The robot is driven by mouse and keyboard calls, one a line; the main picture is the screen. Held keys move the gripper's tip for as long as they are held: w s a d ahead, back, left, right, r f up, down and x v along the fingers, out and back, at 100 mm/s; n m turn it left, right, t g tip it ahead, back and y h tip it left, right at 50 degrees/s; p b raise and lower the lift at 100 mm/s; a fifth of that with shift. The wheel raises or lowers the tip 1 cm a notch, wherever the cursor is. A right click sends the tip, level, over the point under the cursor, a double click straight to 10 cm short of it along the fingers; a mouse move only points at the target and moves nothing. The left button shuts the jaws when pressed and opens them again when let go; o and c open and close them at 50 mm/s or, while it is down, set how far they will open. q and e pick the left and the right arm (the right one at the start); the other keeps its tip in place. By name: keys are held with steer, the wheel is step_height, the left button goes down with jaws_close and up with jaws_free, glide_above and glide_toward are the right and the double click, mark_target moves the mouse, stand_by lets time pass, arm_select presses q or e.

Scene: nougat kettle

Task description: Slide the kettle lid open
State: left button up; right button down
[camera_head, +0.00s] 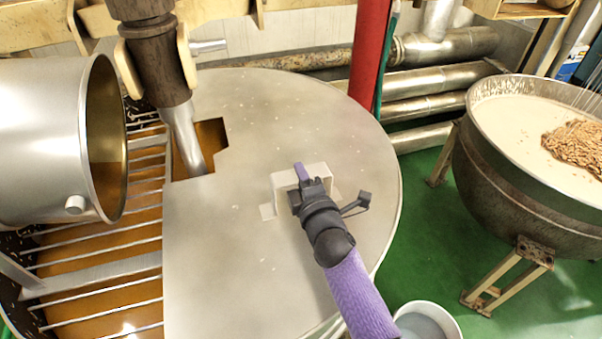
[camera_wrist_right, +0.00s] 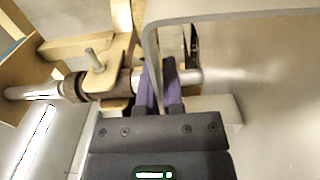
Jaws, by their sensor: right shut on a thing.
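The kettle lid (camera_head: 260,115) is a large flat grey metal plate over the right part of the round kettle, with a square notch by the mixing shaft. A pale bracket-shaped handle (camera_head: 285,181) stands on the lid. My right gripper (camera_head: 300,172), with purple fingers, is at the handle and shut on it. In the right wrist view the gripper (camera_wrist_right: 161,85) has its fingers at the handle bar, and the lid plate (camera_wrist_right: 270,110) fills the right side. The exact contact is partly hidden. The left gripper is not in view.
Left of the lid, the kettle's metal grate (camera_head: 100,238) lies open over brown contents. A metal drum (camera_head: 45,140) hangs above it, next to the mixing shaft (camera_head: 160,60). A red post (camera_head: 369,50) stands behind. A second kettle (camera_head: 490,180) stands right; a white bucket (camera_head: 428,316) is near front.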

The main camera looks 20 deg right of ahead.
steer(key=shift+d, duration=0.55)
steer(key=d, duration=0.9)
steer(key=shift+w+d+p, duration=0.2)
steer(key=shift+d+p, duration=0.05)
steer(key=shift+p, duration=0.1)
steer(key=d+b, duration=0.1)
steer(key=d, duration=0.3)
steer(key=d+b, duration=0.1)
steer(key=d, duration=0.4)
steer(key=d+b, duration=0.2)
steer(key=d, duration=0.2)
steer(key=shift+w+d+f, duration=0.1)
steer(key=shift+w+d, duration=0.15)
steer(key=shift+d, duration=0.8)
steer(key=c, duration=0.8)
jaws_free()
steer(key=shift+a, duration=0.1)
steer(key=shift+o, duration=0.2)
